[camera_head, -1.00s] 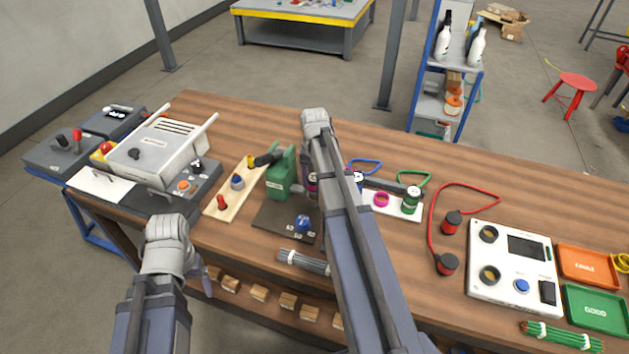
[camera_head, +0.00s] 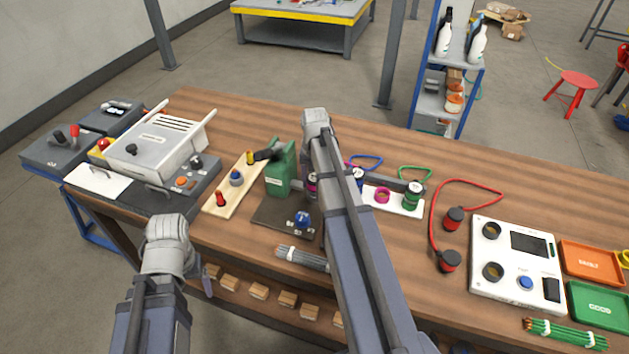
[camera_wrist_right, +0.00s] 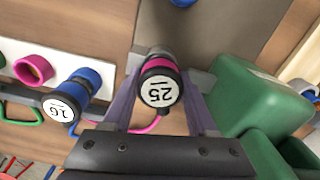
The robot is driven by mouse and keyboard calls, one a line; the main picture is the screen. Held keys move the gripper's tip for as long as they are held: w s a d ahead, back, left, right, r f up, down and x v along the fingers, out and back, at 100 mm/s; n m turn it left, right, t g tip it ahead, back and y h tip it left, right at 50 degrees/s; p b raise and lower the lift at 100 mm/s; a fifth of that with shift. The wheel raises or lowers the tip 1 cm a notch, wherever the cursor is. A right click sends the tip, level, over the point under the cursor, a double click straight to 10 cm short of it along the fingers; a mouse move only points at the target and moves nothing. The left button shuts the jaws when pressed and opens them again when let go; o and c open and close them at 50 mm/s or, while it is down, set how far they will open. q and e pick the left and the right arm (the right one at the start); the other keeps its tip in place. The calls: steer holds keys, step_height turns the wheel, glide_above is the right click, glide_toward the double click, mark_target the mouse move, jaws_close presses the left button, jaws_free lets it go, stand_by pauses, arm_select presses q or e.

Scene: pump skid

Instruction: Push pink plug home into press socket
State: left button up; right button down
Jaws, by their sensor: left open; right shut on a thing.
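The pink plug (camera_wrist_right: 160,84), with a black collar and a round white number label, sits between the fingers of my right gripper (camera_wrist_right: 162,92) in the right wrist view. The gripper is shut on it. In the head view only a bit of the pink plug (camera_head: 312,181) shows beside my right arm, which hides that gripper. The green press (camera_head: 279,170) stands just left of it, with a black lever; the press body (camera_wrist_right: 262,98) is at the right in the wrist view. I cannot make out the press socket. My left gripper (camera_head: 207,284) is open and empty at the table's front edge.
A white strip (camera_head: 408,206) with a pink ring (camera_head: 382,196) and a green plug (camera_head: 413,193) lies right of my arm. A blue plug (camera_wrist_right: 72,97) is close beside the right gripper. A dark plate (camera_head: 272,216) with a blue knob lies before the press.

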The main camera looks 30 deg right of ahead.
steer(key=shift+f, duration=0.2)
steer(key=shift+c, duration=0.6)
jaws_free()
steer(key=shift+r, duration=0.1)
step_height(320, 180, up, 8)
steer(key=p, duration=0.7)
steer(key=shift+p, duration=0.35)
steer(key=shift+f, duration=0.3)
